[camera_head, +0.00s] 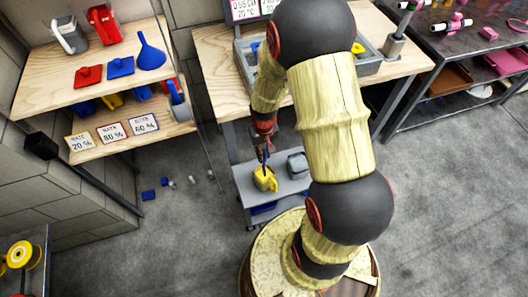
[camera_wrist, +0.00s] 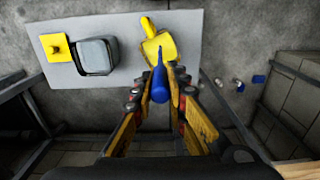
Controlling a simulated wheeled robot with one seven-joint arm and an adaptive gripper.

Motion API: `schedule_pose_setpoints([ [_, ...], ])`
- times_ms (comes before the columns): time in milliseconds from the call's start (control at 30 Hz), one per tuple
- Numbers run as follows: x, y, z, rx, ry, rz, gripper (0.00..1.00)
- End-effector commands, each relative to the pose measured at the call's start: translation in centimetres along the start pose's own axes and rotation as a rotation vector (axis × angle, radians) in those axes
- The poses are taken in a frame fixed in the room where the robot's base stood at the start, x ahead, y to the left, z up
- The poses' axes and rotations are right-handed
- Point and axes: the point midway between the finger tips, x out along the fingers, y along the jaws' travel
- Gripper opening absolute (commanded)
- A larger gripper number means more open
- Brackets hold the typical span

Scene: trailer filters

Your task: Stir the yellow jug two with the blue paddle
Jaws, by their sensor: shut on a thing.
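My gripper (camera_head: 263,145) points down over the low grey shelf and is shut on the blue paddle (camera_wrist: 160,84). The paddle's thick handle sits between the fingers (camera_wrist: 163,90) in the wrist view, and its thin end reaches toward the yellow jug. The yellow jug (camera_head: 265,182) stands on the low shelf, right under the gripper, and also shows in the wrist view (camera_wrist: 166,44). The paddle's tip overlaps the jug's opening; I cannot tell how deep it sits. No number shows on the jug.
A grey jug (camera_head: 297,164) stands beside the yellow one on the low shelf (camera_wrist: 127,22). A yellow lid-like square (camera_wrist: 54,47) lies further left in the wrist view. The wooden table (camera_head: 215,50) is above and behind. Small blue pieces (camera_head: 149,195) lie on the floor.

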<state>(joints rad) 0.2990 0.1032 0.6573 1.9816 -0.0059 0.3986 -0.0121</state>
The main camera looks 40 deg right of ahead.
Motion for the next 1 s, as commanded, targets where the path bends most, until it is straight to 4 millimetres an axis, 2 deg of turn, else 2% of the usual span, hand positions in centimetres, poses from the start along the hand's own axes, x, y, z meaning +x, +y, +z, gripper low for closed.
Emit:
schedule_pose_setpoints([
  [600,5.3,0.0,0.1,0.0,-0.001,0.0,0.0],
  [1000,7.3,0.0,0.0,0.0,0.0,0.0,0.0],
])
